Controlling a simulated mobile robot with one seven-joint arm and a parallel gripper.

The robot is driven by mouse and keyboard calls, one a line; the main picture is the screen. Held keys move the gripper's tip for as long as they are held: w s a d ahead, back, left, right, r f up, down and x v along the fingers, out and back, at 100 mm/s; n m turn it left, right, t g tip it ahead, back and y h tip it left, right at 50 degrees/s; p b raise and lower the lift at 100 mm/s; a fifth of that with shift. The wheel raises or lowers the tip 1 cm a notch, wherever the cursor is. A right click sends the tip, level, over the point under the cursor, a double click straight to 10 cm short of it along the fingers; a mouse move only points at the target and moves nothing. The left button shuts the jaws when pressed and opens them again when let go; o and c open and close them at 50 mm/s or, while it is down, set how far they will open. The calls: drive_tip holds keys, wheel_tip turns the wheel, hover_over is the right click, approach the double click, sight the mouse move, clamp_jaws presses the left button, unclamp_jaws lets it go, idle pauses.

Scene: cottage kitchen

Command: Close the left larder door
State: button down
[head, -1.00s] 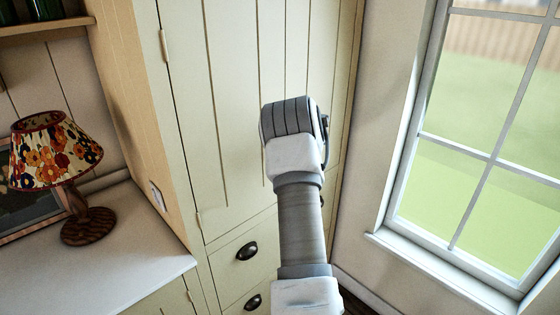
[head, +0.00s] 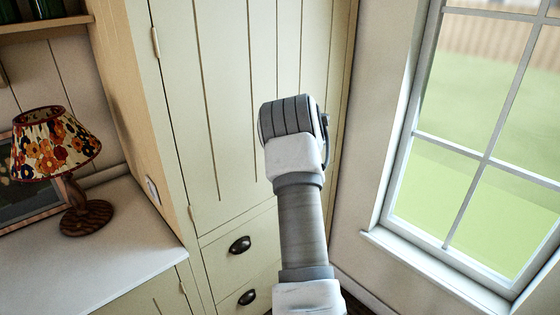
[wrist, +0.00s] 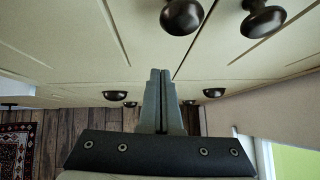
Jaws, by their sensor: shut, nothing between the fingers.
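The left larder door (head: 222,110) is a tall cream panelled door, hinged on its left side. It looks flush or nearly flush with the larder front. In the wrist view, the left door (wrist: 75,45) and right door (wrist: 262,58) meet at a thin dark seam, with one dark round knob on each side: the left knob (wrist: 183,15) and the right knob (wrist: 263,20). My gripper (wrist: 160,75) is shut and empty, its tips near the lower end of the seam. I cannot tell whether they touch the door. In the head view my arm hides the gripper.
Drawers with dark cup handles (head: 240,245) sit below the doors. A white counter (head: 120,255) with a flowered lamp (head: 55,150) is at left. A window (head: 480,150) is at right. The wrist view shows a wooden floor (wrist: 75,120) and a patterned rug (wrist: 15,150).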

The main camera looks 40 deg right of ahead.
drive_tip(key=b+v, duration=0.1)
drive_tip(key=v, duration=0.9)
drive_tip(key=shift+d+b, duration=0.3)
drive_tip(key=shift+d, duration=0.05)
drive_tip(key=w+a+r+m+t+h, duration=0.1)
drive_tip(key=a+r+m+t+h, duration=0.15)
drive_tip(key=r+m, duration=0.35)
drive_tip(key=w+a+r+m+t+h, duration=0.1)
drive_tip(key=w+a+r+m, duration=0.15)
drive_tip(key=r, duration=0.65)
drive_tip(key=s+a+r+m+h, duration=0.3)
drive_tip(key=s+a+r+m, duration=0.3)
drive_tip(key=m, duration=0.4)
drive_tip(key=s+a+f+m+g+y, duration=0.2)
drive_tip(key=s+a+f+m, duration=0.2)
drive_tip(key=s+a, duration=0.5)
drive_tip(key=s+a+f+m+g+y, duration=0.2)
drive_tip(key=s+a+f+m, duration=0.2)
drive_tip(key=s+a+m, duration=0.3)
drive_tip(key=s+a+f+m+g+y, duration=0.3)
drive_tip(key=s+a+m, duration=0.3)
drive_tip(key=s+a, duration=0.4)
drive_tip(key=a+f, duration=0.1)
drive_tip(key=a, duration=0.3)
drive_tip(key=shift+s+a+f, duration=0.2)
drive_tip(key=shift+s+a, duration=0.05)
drive_tip(key=shift+s, duration=0.05)
